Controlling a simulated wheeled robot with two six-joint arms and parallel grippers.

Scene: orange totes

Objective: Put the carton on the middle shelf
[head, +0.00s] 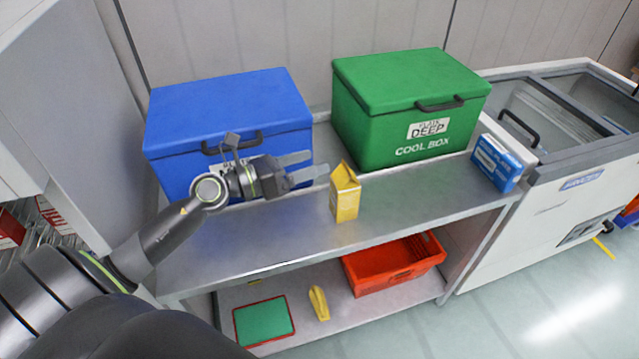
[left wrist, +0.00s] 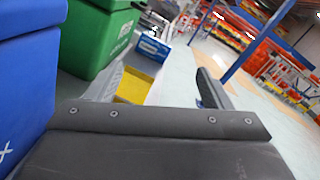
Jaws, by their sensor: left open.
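A yellow carton (head: 345,197) with a gabled top stands upright on the steel counter (head: 270,235), in front of the gap between the blue box and the green box. My left gripper (head: 308,168) is open and empty, in front of the blue box and just left of the carton, its fingers pointing right towards it. In the left wrist view the yellow carton (left wrist: 133,87) shows beyond the fingers (left wrist: 160,88), partly hidden by the left one. A lower shelf (head: 330,310) is under the counter. My right gripper is in neither view.
A blue box (head: 230,105) and a green cool box (head: 400,90) stand at the back of the counter. A small blue-and-white box (head: 497,163) is at its right end. Below are a red crate (head: 395,270), a green board (head: 264,320) and a yellow object (head: 319,303). A chest freezer (head: 565,165) stands right.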

